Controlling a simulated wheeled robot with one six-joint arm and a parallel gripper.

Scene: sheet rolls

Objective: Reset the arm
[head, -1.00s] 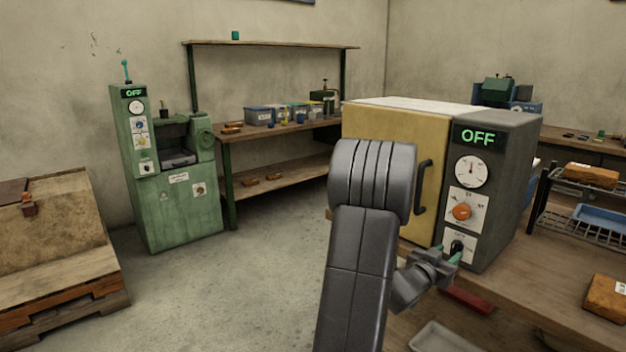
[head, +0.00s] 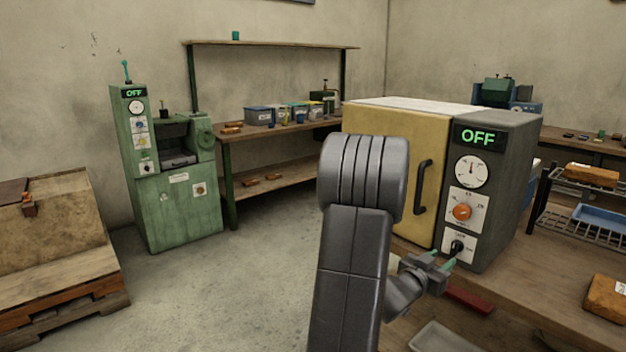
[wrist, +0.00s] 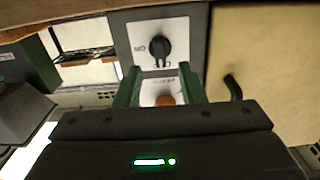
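My gripper (head: 441,260) is in front of the lower part of the dark control panel (head: 495,150) on the yellow-doored oven (head: 395,150). Its two green fingers stand apart with nothing held between them; the gap also shows in the wrist view (wrist: 160,90). The black switch knob (head: 457,247) is just beyond the fingertips, and in the wrist view the knob (wrist: 160,48) appears clear of the fingers. An orange dial (head: 462,211) is above the switch. The oven display (head: 478,137) reads OFF.
The oven stands on a wooden bench (head: 545,290). A red bar (head: 468,299) and a pale tray (head: 440,338) lie near my gripper. A wire rack (head: 590,225) with a blue tray is at right. A green machine (head: 180,215) reading OFF stands at left; open floor (head: 240,280) lies between.

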